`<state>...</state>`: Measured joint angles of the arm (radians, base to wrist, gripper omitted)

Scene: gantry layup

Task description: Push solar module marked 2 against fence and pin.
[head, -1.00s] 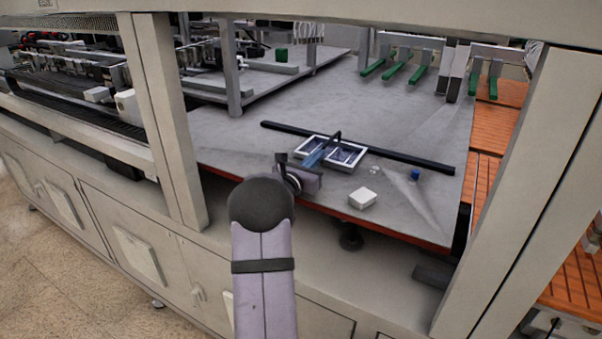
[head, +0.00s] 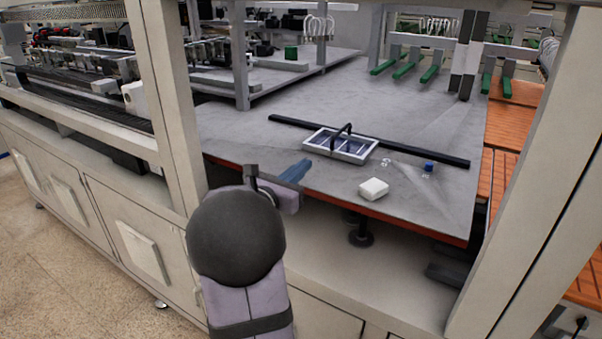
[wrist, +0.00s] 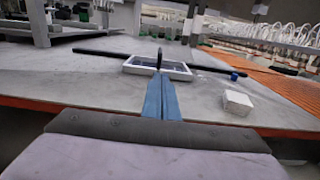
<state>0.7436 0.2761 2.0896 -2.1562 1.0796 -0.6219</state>
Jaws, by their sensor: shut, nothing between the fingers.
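A solar module (head: 367,155) with a white frame and dark blue cells lies flat on the grey table; it also shows in the wrist view (wrist: 180,70). A number on it cannot be read. The fence, a long black bar (head: 430,155), runs along its far side. I cannot tell whether the two touch. A thin black curved piece (head: 341,134) stands over the module; I cannot tell whether it is the pin. My gripper (head: 304,166), with blue fingers, is shut and empty, near the table's front edge and apart from the module. The fingers hide part of the module in the wrist view (wrist: 160,84).
A white block (head: 374,188) and a small blue-topped item (head: 429,168) are on the table right of the module. A grey upright post (head: 170,100) stands left of my arm. The table beyond the fence is largely clear.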

